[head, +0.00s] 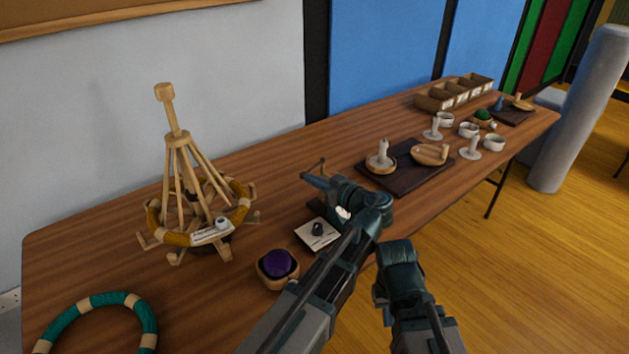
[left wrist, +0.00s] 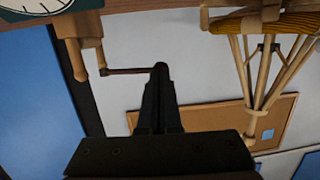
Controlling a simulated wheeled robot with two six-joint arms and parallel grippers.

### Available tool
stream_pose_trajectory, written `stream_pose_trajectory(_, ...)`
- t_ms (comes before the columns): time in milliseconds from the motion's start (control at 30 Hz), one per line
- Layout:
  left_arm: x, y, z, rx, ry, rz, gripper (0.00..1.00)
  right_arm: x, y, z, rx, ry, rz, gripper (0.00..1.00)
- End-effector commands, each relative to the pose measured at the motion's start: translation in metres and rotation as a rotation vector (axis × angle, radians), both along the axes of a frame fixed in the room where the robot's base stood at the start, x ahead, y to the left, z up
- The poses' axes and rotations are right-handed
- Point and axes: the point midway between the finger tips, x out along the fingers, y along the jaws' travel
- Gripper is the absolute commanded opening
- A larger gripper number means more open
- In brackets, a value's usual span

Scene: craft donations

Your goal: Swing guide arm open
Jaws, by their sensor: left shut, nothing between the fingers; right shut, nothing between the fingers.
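The guide arm (left wrist: 130,71) shows in the left wrist view as a thin dark rod. It runs from a wooden peg on the winder (left wrist: 88,25) to a small round end at my left fingertips. That view is upside down. My left gripper (left wrist: 160,80) is shut and empty, its tips overlapping the rod's end; I cannot tell whether they touch. In the head view my left gripper (head: 314,182) points left in front of a small upright peg (head: 322,165), and my left arm hides most of the winder. My right gripper (head: 380,293) is shut, low at the centre, apart from the winder.
A wooden yarn swift (head: 186,160) stands on the table (head: 110,236) at left. A bowl with a purple ball (head: 278,264), a white card (head: 317,234) and a teal ring (head: 150,322) lie nearer. A dark tray (head: 388,182) with wooden pieces and several cups stand further right.

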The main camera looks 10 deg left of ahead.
Motion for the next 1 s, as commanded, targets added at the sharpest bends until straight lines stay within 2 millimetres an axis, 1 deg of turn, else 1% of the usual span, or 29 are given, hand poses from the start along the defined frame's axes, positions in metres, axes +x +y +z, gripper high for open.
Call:
stream_pose_trajectory(33, -0.005, 0.007, 0.000, 0.000, 0.000, -0.026, 0.00, 0.000, 0.000, 0.000, 0.000, 0.000, 0.000, 0.00)
stream_pose_trajectory(133, -0.005, 0.015, 0.000, -0.001, 0.001, -0.098, 0.00, 0.000, 0.000, 0.000, 0.000, 0.000, 0.000, 0.00)
stream_pose_trajectory(267, -0.002, 0.025, 0.000, 0.001, 0.000, -0.170, 0.00, 0.000, 0.000, 0.000, 0.000, 0.000, 0.000, 0.00)
stream_pose_trajectory(400, 0.006, 0.039, 0.000, 0.001, 0.000, -0.175, 0.00, 0.000, 0.000, 0.000, 0.000, 0.000, 0.000, 0.00)
stream_pose_trajectory(800, 0.007, 0.042, 0.001, 0.003, 0.000, -0.175, 0.00, 0.000, 0.000, 0.000, 0.000, 0.000, 0.000, 0.00)
stream_pose_trajectory(1000, 0.003, 0.043, 0.002, 0.003, 0.000, -0.175, 0.00, 0.000, 0.000, 0.002, 0.000, 0.000, 0.000, 0.00)
